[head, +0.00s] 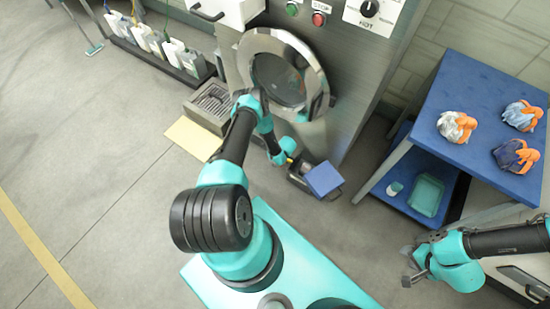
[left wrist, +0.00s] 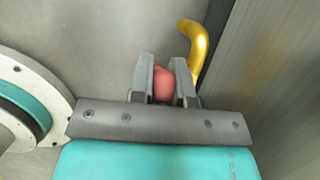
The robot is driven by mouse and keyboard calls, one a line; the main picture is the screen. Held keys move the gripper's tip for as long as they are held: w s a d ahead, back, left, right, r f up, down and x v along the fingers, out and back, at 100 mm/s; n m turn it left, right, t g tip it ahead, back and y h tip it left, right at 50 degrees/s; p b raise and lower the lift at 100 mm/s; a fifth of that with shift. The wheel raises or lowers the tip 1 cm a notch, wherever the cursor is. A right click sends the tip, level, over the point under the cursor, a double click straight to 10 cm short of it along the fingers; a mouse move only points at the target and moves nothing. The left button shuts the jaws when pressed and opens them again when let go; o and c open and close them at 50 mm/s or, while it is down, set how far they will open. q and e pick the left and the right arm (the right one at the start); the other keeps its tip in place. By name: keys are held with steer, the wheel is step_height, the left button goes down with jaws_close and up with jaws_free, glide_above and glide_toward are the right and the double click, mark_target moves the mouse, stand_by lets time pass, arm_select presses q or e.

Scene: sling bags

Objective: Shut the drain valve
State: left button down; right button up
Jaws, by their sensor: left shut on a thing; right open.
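The drain valve's red knob (left wrist: 163,84) shows between the two fingers of my left gripper (left wrist: 164,70) in the left wrist view. The left gripper is shut on it. A bent yellow pipe or handle (left wrist: 197,48) rises just right of the fingers. Whether it joins the red part is hidden. In the head view my left gripper (head: 287,157) is low at the front of the washing machine, and the valve is mostly hidden there. My right gripper (head: 409,266) is open and empty at the lower right, below the blue table.
The machine's round door (head: 284,75) is above my left arm. A dark box with a blue lid (head: 323,179) stands on the floor near the left gripper. A blue table (head: 478,125) holds several orange-and-coloured bundles. A floor grate (head: 212,103) lies left. Open floor spreads left.

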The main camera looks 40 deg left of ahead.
arm_select(q)
steer(key=shift+d+r+y, duration=0.2)
steer(key=shift+d+y, duration=0.35)
steer(key=shift+y, duration=0.55)
steer(key=c, duration=1.1)
jaws_free()
steer(key=shift+w+r, duration=0.1)
steer(key=v, duration=1.7)
steer(key=shift+w+r, duration=0.1)
steer(key=shift+r, duration=0.05)
steer(key=shift+o, duration=0.4)
